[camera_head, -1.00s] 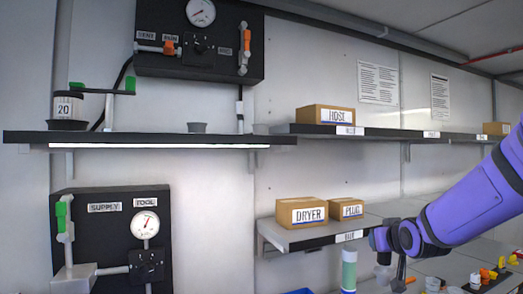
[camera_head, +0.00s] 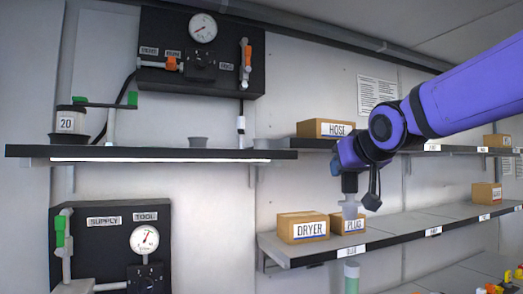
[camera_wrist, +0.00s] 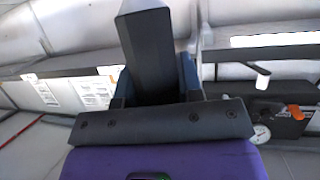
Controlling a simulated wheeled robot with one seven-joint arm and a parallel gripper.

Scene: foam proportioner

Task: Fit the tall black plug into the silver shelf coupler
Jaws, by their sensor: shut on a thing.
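My gripper (camera_head: 350,198) hangs below the purple wrist, in front of the PLUG box. In the wrist view, a long, dark, faceted piece (camera_wrist: 150,45), apparently the tall black plug, stands between the blue-grey fingers (camera_wrist: 157,80). The gripper is shut on it. In the head view the plug's outline is hard to separate from the gripper. A small grey cup-like fitting (camera_head: 198,141), likely the silver shelf coupler, stands upright on the upper left shelf (camera_head: 150,153). My gripper is to its right, lower in the picture and well apart.
A dark cup and a jar marked 20 (camera_head: 71,120) stand left on that shelf, near a green-ended lever (camera_head: 108,103). DRYER (camera_head: 303,227) and PLUG (camera_head: 348,222) boxes sit on the lower right shelf (camera_head: 400,232); a HOSE box (camera_head: 325,129) is above. A gauge panel (camera_head: 200,55) hangs behind.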

